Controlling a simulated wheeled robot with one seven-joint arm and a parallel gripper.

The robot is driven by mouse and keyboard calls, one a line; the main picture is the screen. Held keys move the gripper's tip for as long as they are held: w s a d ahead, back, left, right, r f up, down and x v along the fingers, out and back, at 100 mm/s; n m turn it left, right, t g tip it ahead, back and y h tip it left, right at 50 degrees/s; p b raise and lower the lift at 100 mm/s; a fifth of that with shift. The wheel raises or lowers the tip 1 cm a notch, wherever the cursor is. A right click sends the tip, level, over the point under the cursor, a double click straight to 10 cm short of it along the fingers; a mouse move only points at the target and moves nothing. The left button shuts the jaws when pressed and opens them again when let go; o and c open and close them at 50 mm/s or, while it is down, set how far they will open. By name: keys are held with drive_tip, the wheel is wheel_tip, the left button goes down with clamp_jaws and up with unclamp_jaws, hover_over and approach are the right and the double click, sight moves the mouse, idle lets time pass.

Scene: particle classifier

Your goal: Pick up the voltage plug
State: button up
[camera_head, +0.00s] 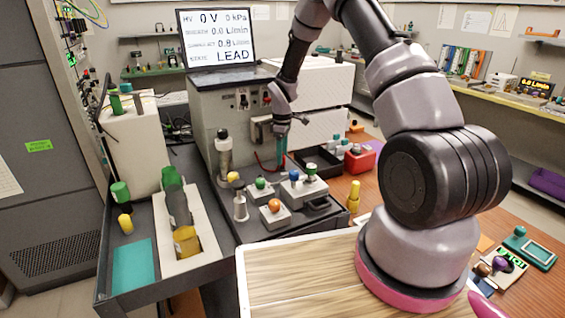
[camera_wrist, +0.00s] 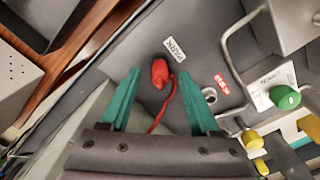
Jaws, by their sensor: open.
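The voltage plug (camera_wrist: 160,72) looks like a small red plug with a thin red cord, lying on a dark grey surface beside a white "PARK" label (camera_wrist: 174,49). In the wrist view it is between my gripper's (camera_wrist: 158,80) two teal fingers, nearer the left tip. The fingers are spread apart with a gap on both sides of it, and I cannot tell the height between them. In the head view my gripper (camera_head: 282,148) points down in front of the grey machine. A bit of red cord (camera_head: 262,163) shows beside it, and the plug itself is hidden or too small.
A round metal socket (camera_wrist: 208,95) and a red label (camera_wrist: 221,84) are right of the fingers. A metal handle (camera_wrist: 230,62) and a green knob (camera_wrist: 285,97) lie farther right. A black tray (camera_head: 318,165) and several knobbed blocks stand near my gripper.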

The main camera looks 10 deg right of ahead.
drive_tip(key=shift+f, duration=0.85)
clamp_jaws()
drive_tip(key=shift+r, duration=0.15)
